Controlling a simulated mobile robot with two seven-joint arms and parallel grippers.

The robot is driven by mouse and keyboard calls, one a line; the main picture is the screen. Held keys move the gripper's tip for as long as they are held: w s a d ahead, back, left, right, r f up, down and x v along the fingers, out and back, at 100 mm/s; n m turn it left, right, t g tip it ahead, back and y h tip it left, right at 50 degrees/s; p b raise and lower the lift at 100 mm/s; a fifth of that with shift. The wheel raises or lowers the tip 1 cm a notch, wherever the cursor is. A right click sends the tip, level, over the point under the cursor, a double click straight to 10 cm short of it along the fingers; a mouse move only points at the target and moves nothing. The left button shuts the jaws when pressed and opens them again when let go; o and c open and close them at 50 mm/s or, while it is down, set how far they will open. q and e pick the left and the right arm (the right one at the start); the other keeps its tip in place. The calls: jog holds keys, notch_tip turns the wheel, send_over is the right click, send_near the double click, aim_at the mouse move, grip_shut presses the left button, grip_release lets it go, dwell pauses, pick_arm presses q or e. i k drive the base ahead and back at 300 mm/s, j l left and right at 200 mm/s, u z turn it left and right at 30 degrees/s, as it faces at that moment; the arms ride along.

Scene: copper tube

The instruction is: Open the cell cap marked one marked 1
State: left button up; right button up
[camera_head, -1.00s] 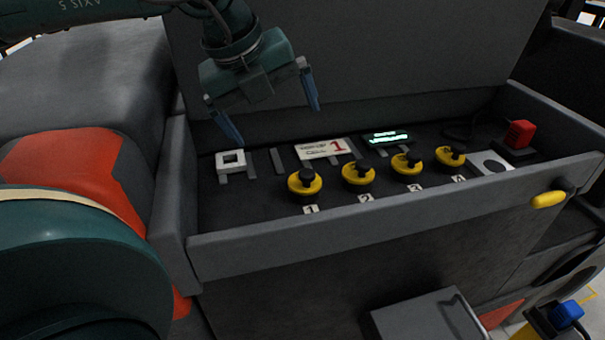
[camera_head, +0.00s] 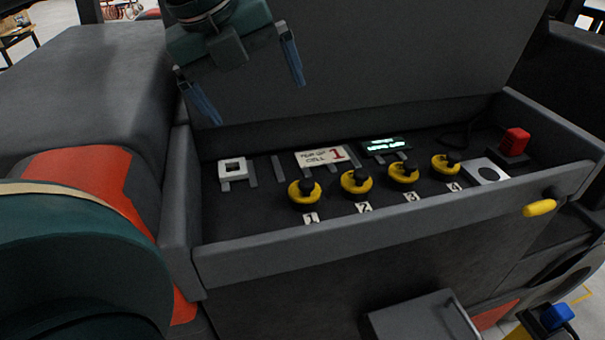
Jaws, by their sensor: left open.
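The cell cap marked 1 (camera_head: 304,191) is a round yellow cap with a black knob, the leftmost in a row of several like it. Its white label "1" (camera_head: 311,218) lies in front of it. The caps marked 2 (camera_head: 356,181), 3 (camera_head: 403,175) and 4 (camera_head: 446,164) stand to its right. All sit in a dark grey open-topped compartment. My left gripper (camera_head: 250,92) is open and empty, above and behind cap 1 and to its left, clear of it, with its fingers pointing down. My right gripper is not in view.
A sign reading "top-up cell 1" (camera_head: 326,159) stands behind the caps. The compartment's front wall (camera_head: 380,227) and raised lid (camera_head: 370,60) bound the space.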

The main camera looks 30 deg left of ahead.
aim_at(305, 190)
jog(key=k+l, duration=0.35)
jog(key=l, duration=0.15)
jog(key=k+l, duration=0.4)
